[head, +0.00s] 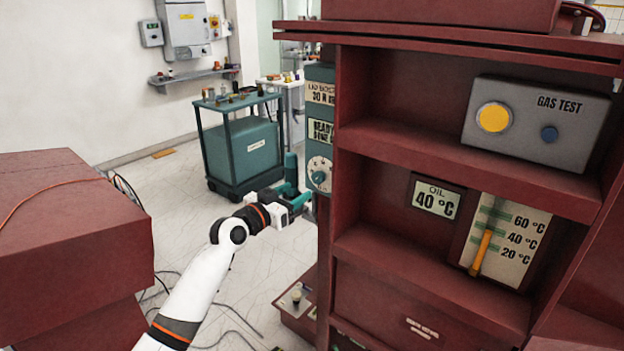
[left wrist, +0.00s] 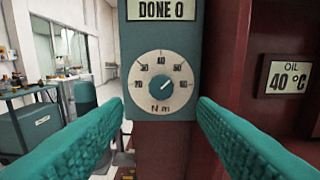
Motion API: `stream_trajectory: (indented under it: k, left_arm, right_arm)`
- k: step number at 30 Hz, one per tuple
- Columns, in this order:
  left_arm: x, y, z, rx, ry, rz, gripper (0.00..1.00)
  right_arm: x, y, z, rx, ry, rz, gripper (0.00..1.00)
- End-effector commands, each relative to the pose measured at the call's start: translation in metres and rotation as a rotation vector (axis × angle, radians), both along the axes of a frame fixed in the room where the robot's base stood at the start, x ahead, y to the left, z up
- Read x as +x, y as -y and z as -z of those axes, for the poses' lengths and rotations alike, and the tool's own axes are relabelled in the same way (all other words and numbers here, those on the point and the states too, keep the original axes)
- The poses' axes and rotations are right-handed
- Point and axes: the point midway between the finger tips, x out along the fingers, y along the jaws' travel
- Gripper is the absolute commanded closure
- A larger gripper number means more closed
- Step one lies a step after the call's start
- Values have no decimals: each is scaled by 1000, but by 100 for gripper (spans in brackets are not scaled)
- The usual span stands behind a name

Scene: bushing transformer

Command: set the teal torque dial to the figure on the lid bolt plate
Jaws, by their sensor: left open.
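The dial (left wrist: 161,84) is a teal knob on a round cream face marked 20 to 60 N m. Its white pointer line points up and right, toward about 50. It also shows in the head view (head: 319,174), on a teal panel. Above it, the lid bolt plate (head: 321,94) reads 30 N m, partly cut by the angle. My left gripper (head: 303,196) is open just in front of the dial. In the left wrist view, its teal fingers (left wrist: 160,105) lie left and right of the dial, with nothing between them. My right gripper is not in view.
A display plate (head: 320,131) reading READY, DONE 0 sits between plate and dial. The red cabinet right of the panel holds an oil display (head: 437,201) reading 40 °C and a grey gas test box (head: 536,122). A teal cart (head: 240,148) stands behind on open floor.

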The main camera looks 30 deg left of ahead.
Motion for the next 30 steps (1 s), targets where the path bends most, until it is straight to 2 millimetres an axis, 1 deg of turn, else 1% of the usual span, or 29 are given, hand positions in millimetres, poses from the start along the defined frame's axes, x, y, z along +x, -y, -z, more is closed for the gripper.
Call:
stream_trajectory:
  k: [1, 3, 6, 10, 15, 24, 26, 30]
  left_arm:
    - [13, 1, -4, -3, 2, 0, 48]
    - [27, 2, -3, -3, 2, -1, 48]
    - [45, 4, -3, -3, 1, 0, 48]
    - [61, 5, -1, -2, 1, -1, 48]
    - [73, 6, 0, 0, 0, 0, 48]
    - [75, 6, 0, 1, -1, 0, 48]
    - [74, 6, 0, 1, -1, 0, 56]
    - [74, 6, 0, 1, -1, 0, 79]
  right_arm:
    - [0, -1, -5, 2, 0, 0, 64]
    - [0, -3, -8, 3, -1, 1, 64]
    - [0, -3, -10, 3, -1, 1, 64]
    - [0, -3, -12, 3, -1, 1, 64]
    - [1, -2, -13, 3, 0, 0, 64]
    - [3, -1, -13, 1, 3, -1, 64]
    - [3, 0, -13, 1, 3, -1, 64]
    - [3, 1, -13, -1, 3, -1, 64]
